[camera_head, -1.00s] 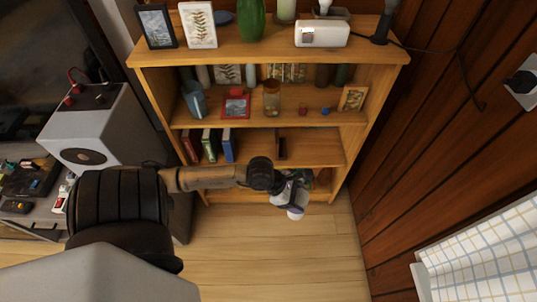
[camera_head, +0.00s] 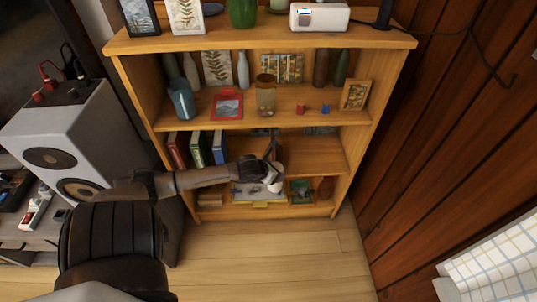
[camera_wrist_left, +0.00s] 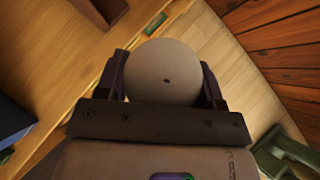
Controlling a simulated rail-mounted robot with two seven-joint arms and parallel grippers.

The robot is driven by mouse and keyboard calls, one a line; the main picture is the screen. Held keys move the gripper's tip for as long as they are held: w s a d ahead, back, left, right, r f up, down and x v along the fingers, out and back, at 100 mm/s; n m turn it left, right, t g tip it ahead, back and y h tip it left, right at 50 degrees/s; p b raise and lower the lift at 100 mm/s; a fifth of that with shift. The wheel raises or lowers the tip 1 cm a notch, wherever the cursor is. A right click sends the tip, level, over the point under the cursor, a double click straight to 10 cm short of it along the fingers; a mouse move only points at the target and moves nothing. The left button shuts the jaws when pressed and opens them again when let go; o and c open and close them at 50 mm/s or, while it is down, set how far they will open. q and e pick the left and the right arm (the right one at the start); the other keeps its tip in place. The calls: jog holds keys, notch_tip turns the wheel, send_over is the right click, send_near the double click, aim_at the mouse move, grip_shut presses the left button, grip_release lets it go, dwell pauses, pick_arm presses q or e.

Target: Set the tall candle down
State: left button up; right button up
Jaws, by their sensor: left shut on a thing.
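The tall candle (camera_wrist_left: 163,70) is cream-coloured. In the left wrist view I look onto its round end with a dark wick, and the rest of it is hidden below. My left gripper (camera_head: 270,151) is shut on it, with one dark finger on each side. In the head view the gripper is in front of the bookcase at the third shelf (camera_head: 315,156), right of the books. The candle cannot be made out there, and I cannot tell whether it touches the shelf. My right gripper is not in view.
The shelf above holds a blue vase (camera_head: 181,102), a red frame (camera_head: 227,105), a jar (camera_head: 266,98) and a small picture (camera_head: 355,95). Pictures (camera_head: 301,191) stand on the bottom shelf. A speaker (camera_head: 62,140) is left.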

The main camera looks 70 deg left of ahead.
pick_arm(q)
jog(key=w+a+b, duration=0.3)
jog(key=w+b, duration=0.2)
jog(key=w, duration=0.3)
jog(key=w+a+f+b, duration=0.1)
jog(key=w+a+b, duration=0.2)
jog(key=w, duration=0.6)
jog(key=shift+f+b, duration=0.15)
jog(key=shift+b, duration=0.8)
jog(key=shift+a+f, duration=0.1)
jog(key=o, duration=1.2)
